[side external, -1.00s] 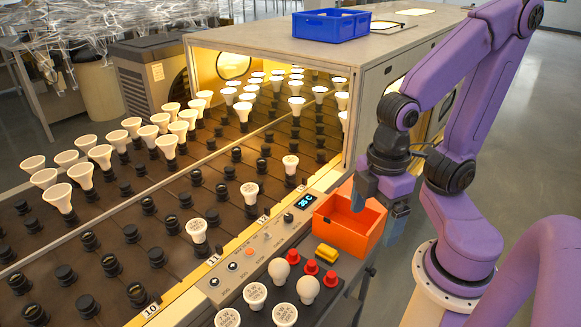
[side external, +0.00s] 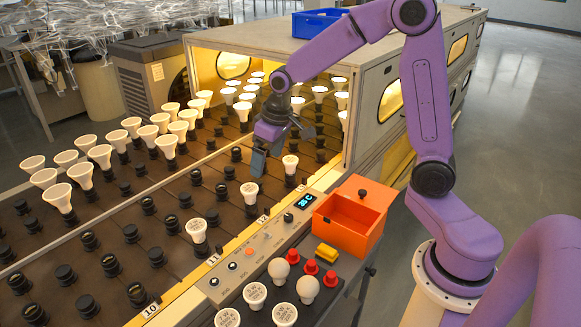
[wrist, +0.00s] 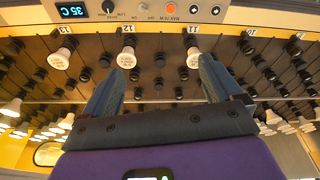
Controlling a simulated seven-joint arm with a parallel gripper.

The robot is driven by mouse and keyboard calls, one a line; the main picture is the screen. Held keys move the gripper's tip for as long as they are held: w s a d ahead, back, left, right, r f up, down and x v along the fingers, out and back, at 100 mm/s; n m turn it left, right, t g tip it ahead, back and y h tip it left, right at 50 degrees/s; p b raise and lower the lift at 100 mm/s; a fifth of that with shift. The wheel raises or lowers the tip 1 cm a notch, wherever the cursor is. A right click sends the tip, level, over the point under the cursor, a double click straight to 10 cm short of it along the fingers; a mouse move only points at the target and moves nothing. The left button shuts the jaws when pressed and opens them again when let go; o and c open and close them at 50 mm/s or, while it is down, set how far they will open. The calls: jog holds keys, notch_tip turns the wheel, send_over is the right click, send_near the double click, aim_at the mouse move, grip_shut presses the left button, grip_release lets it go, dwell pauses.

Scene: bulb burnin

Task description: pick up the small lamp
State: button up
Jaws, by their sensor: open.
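My gripper (side external: 266,158) is open and empty, above the dark socket board (side external: 130,200) near its front rows. It also shows in the wrist view (wrist: 160,75), fingers apart. Three white lamps stand upright in the front sockets: one by label 13 (side external: 290,164), one by label 12 (side external: 249,192) and one by label 11 (side external: 197,230). In the wrist view, they are the left lamp (wrist: 60,56), the middle lamp (wrist: 126,58) and the right lamp (wrist: 193,55). The fingertips lie near the middle and right lamps in that picture, touching neither visibly. I cannot tell which is the small lamp.
More lit lamps fill the back rows (side external: 165,145). A control panel (side external: 265,240) edges the board. An open orange bin (side external: 350,225), a yellow block (side external: 326,252), red knobs (side external: 311,267) and several loose bulbs (side external: 279,270) lie in front. The oven wall (side external: 375,110) stands right.

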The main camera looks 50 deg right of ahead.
jog(key=w+d+f+m+t+h, duration=0.1)
jog(key=w+d+f+m, duration=0.25)
jog(key=w+d, duration=0.7)
jog(key=m+h, duration=0.1)
jog(key=m, duration=0.4)
send_near(291, 159)
jog(key=f, duration=0.2)
jog(key=shift+w+f+n+h, duration=0.25)
jog(key=shift+w+f+h, duration=0.05)
jog(key=shift+f, duration=0.1)
jog(key=shift+x, duration=3)
jog(key=shift+a, duration=0.15)
jog(key=shift+c, duration=0.2)
jog(key=c, duration=1.1)
jog(key=shift+r, duration=0.1)
